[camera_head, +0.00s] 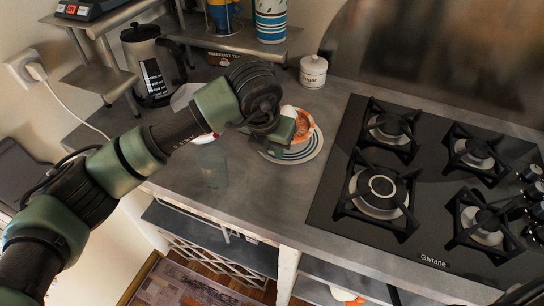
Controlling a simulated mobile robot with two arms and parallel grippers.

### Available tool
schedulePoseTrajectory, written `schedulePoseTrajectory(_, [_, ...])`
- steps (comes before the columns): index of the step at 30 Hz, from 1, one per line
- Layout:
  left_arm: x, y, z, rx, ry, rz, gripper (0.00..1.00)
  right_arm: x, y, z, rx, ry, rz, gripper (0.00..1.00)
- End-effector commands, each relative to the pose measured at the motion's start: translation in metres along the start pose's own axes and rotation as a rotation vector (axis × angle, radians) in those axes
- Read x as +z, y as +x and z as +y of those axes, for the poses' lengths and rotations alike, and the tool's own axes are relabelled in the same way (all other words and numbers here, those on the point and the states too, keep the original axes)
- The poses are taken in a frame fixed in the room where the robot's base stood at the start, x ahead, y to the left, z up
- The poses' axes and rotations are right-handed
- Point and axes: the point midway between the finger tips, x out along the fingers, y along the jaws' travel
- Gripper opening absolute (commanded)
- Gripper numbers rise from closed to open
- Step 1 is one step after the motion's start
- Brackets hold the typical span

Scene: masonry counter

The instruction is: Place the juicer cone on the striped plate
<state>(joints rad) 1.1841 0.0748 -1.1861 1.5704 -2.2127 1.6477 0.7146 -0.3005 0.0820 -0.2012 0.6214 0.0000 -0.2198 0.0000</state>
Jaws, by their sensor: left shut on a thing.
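The striped plate (310,152) lies on the counter just left of the stove, white with dark rings near its rim. My left gripper (291,127) is over the plate, reaching in from the left. It is shut on an orange and white piece, which I take to be the juicer cone (305,122). The gripper and wrist hide part of the cone and the plate's far left side. I cannot tell whether the cone touches the plate. My right gripper is not in view.
A clear glass (212,166) stands left of the plate near the counter's front edge. A white sugar jar (313,71) stands behind, and a French press (152,66) at the back left. The black gas stove (428,236) fills the right side.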

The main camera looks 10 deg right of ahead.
Motion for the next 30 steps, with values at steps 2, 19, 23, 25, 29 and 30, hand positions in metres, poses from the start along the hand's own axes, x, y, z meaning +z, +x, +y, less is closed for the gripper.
schedulePoseTrajectory(2, [-0.002, 0.006, 0.0, 0.0, -0.001, 0.001, 0.0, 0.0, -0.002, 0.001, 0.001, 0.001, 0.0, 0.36])
schedulePoseTrajectory(19, [-0.015, 0.042, 0.0, 0.001, 0.0, -0.001, 0.0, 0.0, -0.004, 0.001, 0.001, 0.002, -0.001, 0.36])
schedulePoseTrajectory(23, [-0.015, 0.042, 0.0, 0.001, 0.0, 0.0, 0.33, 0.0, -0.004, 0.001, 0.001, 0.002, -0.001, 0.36])
schedulePoseTrajectory(25, [-0.015, 0.042, 0.0, 0.001, 0.0, 0.0, 0.41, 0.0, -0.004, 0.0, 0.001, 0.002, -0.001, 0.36])
schedulePoseTrajectory(29, [-0.015, 0.042, 0.0, 0.001, -0.001, 0.0, 0.41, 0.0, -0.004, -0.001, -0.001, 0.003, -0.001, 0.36])
schedulePoseTrajectory(30, [-0.015, 0.042, 0.0, 0.001, -0.001, 0.0, 0.41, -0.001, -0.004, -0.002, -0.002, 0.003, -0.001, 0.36])
